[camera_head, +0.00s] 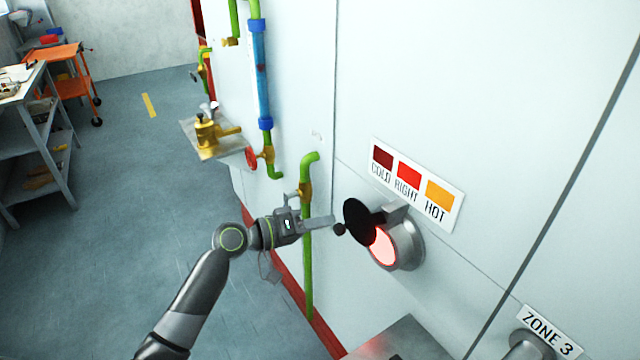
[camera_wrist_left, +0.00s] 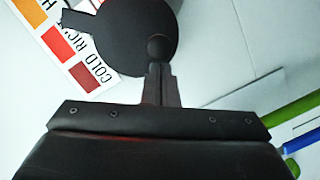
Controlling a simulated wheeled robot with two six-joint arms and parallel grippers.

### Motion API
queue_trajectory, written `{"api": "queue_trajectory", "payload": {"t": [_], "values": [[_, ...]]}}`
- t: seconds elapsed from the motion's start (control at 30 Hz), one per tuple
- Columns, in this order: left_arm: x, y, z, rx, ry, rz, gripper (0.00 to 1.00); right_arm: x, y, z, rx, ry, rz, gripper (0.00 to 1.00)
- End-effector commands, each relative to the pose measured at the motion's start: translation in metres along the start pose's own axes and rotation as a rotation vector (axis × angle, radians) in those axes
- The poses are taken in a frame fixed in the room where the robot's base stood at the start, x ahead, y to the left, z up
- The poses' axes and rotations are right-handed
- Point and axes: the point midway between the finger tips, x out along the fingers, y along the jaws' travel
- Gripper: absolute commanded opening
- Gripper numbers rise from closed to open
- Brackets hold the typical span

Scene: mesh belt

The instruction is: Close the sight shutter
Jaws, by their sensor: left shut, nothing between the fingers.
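The sight shutter (camera_head: 359,222) is a black disc with a small round knob (camera_head: 339,229) on its left side. It stands swung partly aside from the round metal sight port (camera_head: 406,246), whose pinkish glowing glass (camera_head: 383,247) shows below and to the right of it. My left gripper (camera_head: 331,220) is shut and empty, its tips close to the knob. In the left wrist view the shutter (camera_wrist_left: 125,35) fills the top, and the shut fingers (camera_wrist_left: 160,80) point at the knob (camera_wrist_left: 156,47); I cannot tell whether they touch. My right gripper is not in view.
A colour sign (camera_head: 416,185) reading COLD, RIGHT, HOT is above the port. Green pipes (camera_head: 308,240) run down the wall left of it, beside my left arm. A ZONE 3 label (camera_head: 548,332) and a metal ledge (camera_head: 405,342) are low on the right.

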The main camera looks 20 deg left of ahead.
Motion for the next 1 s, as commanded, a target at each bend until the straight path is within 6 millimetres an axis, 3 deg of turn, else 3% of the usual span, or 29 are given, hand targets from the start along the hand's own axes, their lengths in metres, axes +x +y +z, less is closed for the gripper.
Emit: {"api": "queue_trajectory", "payload": {"t": [0.5,1.0], "values": [[0.011,-0.011,0.058,-0.477,0.0,0.091,0.0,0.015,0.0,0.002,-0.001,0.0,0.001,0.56],[0.017,-0.003,0.09,-0.749,-0.001,0.144,0.0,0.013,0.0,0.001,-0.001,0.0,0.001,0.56]]}}
